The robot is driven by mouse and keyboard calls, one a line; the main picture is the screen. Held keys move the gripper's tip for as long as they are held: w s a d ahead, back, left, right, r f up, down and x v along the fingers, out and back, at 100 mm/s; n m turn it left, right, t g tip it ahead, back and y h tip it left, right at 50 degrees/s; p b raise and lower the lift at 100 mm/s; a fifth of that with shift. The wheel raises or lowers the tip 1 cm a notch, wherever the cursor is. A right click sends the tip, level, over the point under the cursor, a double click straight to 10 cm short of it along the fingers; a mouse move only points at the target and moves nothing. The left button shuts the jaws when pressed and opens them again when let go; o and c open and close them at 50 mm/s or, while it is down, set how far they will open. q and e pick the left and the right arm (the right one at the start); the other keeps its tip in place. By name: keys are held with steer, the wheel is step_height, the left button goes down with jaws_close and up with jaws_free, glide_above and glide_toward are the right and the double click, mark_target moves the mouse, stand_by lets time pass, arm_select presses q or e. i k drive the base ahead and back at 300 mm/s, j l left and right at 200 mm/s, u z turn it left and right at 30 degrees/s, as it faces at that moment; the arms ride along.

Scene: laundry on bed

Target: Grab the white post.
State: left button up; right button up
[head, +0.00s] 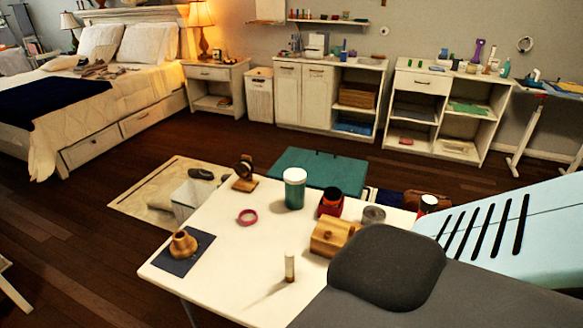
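A small, slim white post (290,266) stands upright near the front edge of the white table (225,270).
A dark cushion (386,266) on a grey surface lies right of the post. Left of the post is clear.

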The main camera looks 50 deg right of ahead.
mark_target(289, 253)
steer(key=i+z, duration=0.1)
steer(key=z, duration=0.35)
steer(key=j+z, duration=0.1)
steer(key=z, duration=0.35)
steer(key=i+j+z, duration=0.1)
steer(key=z, duration=0.35)
steer(key=j+z, duration=0.15)
steer(key=z, duration=0.35)
steer(key=i, duration=0.55)
